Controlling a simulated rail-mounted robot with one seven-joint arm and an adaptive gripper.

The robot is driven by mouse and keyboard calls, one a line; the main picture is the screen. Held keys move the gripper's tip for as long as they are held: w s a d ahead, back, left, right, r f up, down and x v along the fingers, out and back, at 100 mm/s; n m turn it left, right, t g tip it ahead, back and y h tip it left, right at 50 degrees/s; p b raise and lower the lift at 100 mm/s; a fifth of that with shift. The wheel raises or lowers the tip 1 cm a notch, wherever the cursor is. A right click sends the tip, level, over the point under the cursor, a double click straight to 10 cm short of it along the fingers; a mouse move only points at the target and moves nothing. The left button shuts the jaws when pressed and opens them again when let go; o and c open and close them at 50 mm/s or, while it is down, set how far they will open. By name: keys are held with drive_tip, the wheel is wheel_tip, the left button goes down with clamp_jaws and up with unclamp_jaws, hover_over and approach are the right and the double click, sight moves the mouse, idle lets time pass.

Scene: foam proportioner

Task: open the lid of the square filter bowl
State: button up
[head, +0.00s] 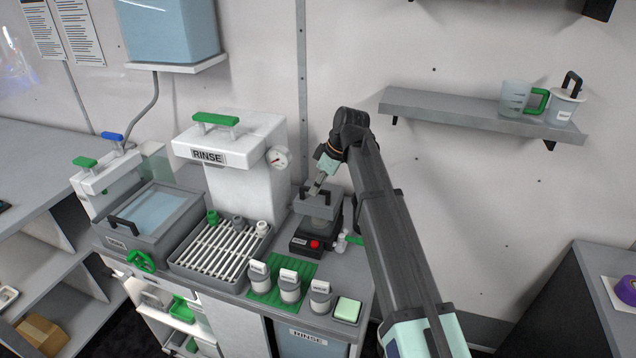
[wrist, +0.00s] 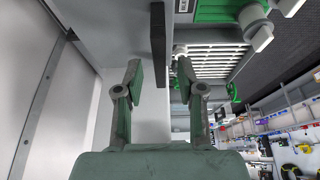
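A squat grey square vessel, which looks like the square filter bowl (head: 320,212), stands on a black base with a red button, right of the rinse unit. Its lid appears shut, with a dark handle on top, partly hidden by my gripper. My gripper (head: 316,184) is just above the lid, reaching down from the upper right. In the wrist view, my gripper (wrist: 160,72) has its two fingers apart. A dark upright bar, apparently the lid handle (wrist: 157,40), shows between the fingertips, with a gap visible on each side. Contact cannot be made out.
The white rinse unit (head: 232,150) with its gauge stands close on the left. A wall shelf (head: 470,116) holds two jugs at right.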

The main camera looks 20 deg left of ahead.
drive_tip(key=shift+f, duration=0.15)
drive_tip(key=shift+c, duration=0.3)
clamp_jaws()
drive_tip(key=shift+w, duration=0.1)
